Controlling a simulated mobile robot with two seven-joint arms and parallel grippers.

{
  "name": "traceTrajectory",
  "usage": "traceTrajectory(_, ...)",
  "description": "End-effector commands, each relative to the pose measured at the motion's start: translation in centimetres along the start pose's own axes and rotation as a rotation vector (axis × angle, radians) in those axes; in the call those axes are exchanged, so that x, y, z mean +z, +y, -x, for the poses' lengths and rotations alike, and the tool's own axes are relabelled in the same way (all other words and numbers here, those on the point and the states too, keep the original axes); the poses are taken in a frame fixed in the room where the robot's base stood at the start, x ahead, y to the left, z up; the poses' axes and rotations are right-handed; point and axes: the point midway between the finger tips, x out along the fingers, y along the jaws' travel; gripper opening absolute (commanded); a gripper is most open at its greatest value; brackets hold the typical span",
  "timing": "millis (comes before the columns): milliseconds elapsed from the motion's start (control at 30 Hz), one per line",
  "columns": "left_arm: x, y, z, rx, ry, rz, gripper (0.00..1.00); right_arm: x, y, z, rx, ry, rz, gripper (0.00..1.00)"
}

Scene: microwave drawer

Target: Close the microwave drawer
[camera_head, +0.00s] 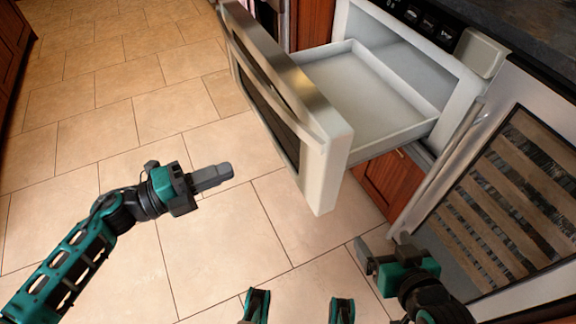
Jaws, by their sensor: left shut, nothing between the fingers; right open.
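The microwave drawer (376,92) is pulled out of its housing, with its white inside empty. Its thick silver front (326,136) faces left toward the open floor and carries a long handle bar and a dark window. My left gripper (230,170) is shut and empty, left of the drawer front and apart from it, pointing toward it. My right gripper (362,255) is open below the drawer front's near end, beside the glass-fronted cooler, and touches nothing that I can see. Its fingers are partly hidden by their angle.
The microwave housing (480,52) with a black control panel (425,20) sits under a dark counter. A cooler with a glass door (520,190) and a metal handle stands at the right. Red-brown cabinets (392,184) are below the drawer. Tiled floor (120,115) is clear at left.

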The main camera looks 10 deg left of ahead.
Motion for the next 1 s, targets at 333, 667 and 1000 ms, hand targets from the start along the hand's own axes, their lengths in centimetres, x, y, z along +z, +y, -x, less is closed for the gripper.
traceTrajectory(333,-0.1,-0.1,-5.1,-0.003,0.007,-0.006,0.00,-0.1,0.0,-0.1,-0.002,0.008,0.000,0.91)
traceTrajectory(667,-0.1,0.0,-11.7,-0.002,0.005,-0.003,0.00,0.5,-0.1,-0.5,-0.005,0.001,-0.001,0.91)
traceTrajectory(1000,-0.1,0.0,-13.9,0.001,0.004,-0.003,0.00,0.6,-0.2,-0.6,-0.009,-0.003,0.000,0.91)
